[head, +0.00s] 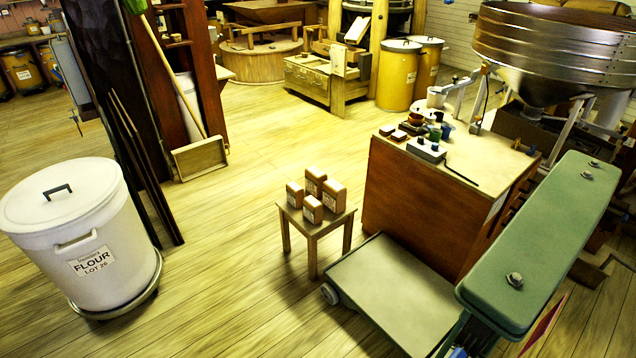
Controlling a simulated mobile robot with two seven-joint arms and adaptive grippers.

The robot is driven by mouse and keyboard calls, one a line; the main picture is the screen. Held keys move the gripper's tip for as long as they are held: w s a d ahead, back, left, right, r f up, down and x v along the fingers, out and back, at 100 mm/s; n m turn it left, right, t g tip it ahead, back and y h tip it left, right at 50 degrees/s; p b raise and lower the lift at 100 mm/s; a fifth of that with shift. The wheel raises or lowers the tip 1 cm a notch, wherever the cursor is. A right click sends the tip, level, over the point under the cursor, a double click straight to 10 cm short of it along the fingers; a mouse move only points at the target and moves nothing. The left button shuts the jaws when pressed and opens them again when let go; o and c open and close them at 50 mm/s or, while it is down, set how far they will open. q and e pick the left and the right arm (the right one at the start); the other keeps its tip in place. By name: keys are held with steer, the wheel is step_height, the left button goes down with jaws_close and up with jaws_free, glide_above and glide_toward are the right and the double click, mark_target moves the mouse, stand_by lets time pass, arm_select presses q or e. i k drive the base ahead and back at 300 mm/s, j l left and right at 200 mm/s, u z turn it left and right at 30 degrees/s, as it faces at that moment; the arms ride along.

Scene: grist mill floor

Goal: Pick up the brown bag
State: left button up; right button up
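Several small brown bags with pale labels stand upright, close together, on a small wooden stool (316,226) near the middle of the head view. One is the front bag (312,209), one the right bag (334,197), one the left bag (294,195), and one the back bag (315,180). They look alike, and I cannot tell which one the task means. Neither of my grippers is in the head view, and nothing is seen holding a bag.
A low wheeled platform (390,290) stands right of the stool, under a long green bolted housing (540,240). A brown cabinet (425,205) with small items on top stands behind it. A white flour bin (85,240) stands at left. Floor between bin and stool is clear.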

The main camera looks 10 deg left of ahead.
mark_target(315, 177)
steer(key=i+j+z, duration=0.1)
steer(key=j, duration=0.25)
steer(key=i+j+z, duration=0.1)
steer(key=j, duration=0.25)
steer(key=i+j+z, duration=0.1)
steer(key=j, duration=0.3)
steer(key=i+j+z, duration=0.15)
steer(key=j, duration=0.2)
steer(key=i+j+z, duration=0.1)
steer(key=j, duration=0.3)
steer(key=i+j+z, duration=0.1)
steer(key=j, duration=0.25)
steer(key=i+j+z, duration=0.25)
steer(key=i+j, duration=0.15)
steer(key=j, duration=0.35)
steer(key=i+j+z, duration=0.1)
steer(key=j, duration=0.3)
steer(key=i+j+z, duration=0.1)
steer(key=j, duration=0.25)
